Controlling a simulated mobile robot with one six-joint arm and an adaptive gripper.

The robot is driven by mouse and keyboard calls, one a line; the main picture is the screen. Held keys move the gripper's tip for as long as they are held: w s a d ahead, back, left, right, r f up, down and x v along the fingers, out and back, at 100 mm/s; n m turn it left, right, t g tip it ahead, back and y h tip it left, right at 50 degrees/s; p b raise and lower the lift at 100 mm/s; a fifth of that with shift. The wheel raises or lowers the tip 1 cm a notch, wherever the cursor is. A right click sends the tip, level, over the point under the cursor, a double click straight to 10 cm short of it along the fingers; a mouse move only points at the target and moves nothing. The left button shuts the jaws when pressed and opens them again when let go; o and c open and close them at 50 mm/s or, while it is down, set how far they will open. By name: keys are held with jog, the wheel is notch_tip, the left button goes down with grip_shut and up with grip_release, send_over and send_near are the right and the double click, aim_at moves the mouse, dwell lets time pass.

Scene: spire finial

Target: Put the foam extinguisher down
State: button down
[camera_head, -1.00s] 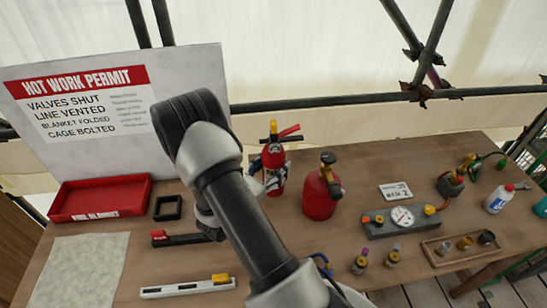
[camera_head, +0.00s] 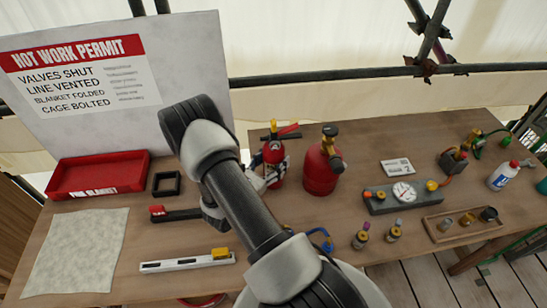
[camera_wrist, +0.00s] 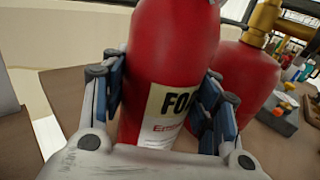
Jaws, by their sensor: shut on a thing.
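The foam extinguisher (camera_head: 273,156) is a red cylinder with a yellow and black valve top, at the back middle of the wooden table (camera_head: 240,215). My gripper (camera_head: 266,176) is shut on its body from the front left. In the wrist view the foam extinguisher (camera_wrist: 172,60) stands between my blue-padded fingers (camera_wrist: 160,95), its cream "FO..." label facing me. It looks upright. Its base is hidden by my gripper, so I cannot tell if it touches the table.
A fatter red gas cylinder (camera_head: 320,170) stands close on the right. A red tray (camera_head: 98,174), a black square frame (camera_head: 167,183) and a red-ended brush (camera_head: 176,214) lie left. A gauge block (camera_head: 402,196) is farther right. Bare wood lies behind the cylinder.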

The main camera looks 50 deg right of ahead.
jog(key=c, duration=1.1)
grip_release()
jog(key=shift+f, duration=0.2)
jog(key=o, duration=0.5)
jog(key=shift+r, duration=0.1)
jog(key=shift+r, duration=0.1)
